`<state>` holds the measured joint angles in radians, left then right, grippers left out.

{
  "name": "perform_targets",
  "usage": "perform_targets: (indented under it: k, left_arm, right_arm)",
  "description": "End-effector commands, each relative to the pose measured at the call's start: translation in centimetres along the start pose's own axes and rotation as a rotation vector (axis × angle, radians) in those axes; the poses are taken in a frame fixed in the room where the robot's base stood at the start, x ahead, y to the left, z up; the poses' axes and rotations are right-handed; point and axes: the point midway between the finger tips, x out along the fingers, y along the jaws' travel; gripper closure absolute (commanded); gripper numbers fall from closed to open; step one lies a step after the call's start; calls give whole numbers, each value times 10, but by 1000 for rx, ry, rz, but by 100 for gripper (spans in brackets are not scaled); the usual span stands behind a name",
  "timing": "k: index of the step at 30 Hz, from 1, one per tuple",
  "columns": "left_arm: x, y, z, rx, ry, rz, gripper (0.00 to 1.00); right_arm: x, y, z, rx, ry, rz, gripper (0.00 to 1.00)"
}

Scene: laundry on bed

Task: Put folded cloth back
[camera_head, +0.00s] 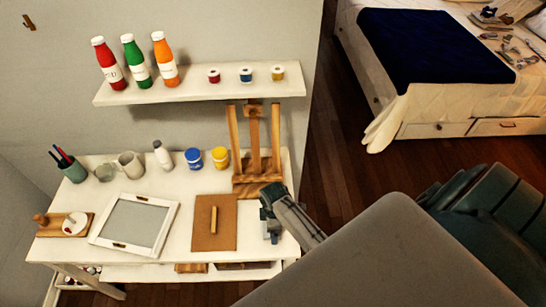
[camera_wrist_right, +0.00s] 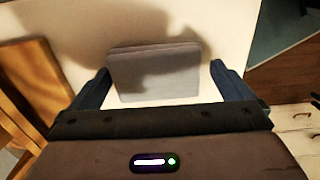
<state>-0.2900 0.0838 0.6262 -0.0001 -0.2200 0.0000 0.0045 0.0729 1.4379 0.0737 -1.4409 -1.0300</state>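A grey folded cloth (camera_wrist_right: 155,74) lies on a white surface in the right wrist view, ahead of my right gripper (camera_wrist_right: 160,70) and between the lines of its two fingers. The dark blue fingers are spread wide, with a gap on both sides of the cloth. In the head view my right gripper (camera_head: 271,215) is low over the right end of the white table (camera_head: 165,250), beside a brown board. I cannot make out the cloth clearly there; the gripper and arm cover that spot. My left gripper is not in view.
A wooden easel (camera_head: 256,165) stands just behind the gripper, and a brown board (camera_head: 214,222) with a wooden bar lies left of it. A white frame (camera_head: 134,224), jars and cups fill the table. A shelf (camera_head: 200,90) holds bottles. A bed (camera_head: 430,100) stands back right.

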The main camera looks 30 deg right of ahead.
Motion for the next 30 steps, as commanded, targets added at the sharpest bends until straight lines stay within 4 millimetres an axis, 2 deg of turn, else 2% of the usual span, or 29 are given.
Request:
perform_targets:
  k: [8,11,22,27,30]
  left_arm:
    - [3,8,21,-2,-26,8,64]
    - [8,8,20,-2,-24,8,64]
    - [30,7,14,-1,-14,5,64]
    - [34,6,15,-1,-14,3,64]
    - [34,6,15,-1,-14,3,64]
  right_arm:
    - [-10,1,0,0,2,3,0]
    - [-24,0,0,-1,2,3,0]
    - [-96,1,0,0,2,5,0]
    - [-115,1,0,0,2,2,0]
    - [-119,0,0,0,1,0,0]
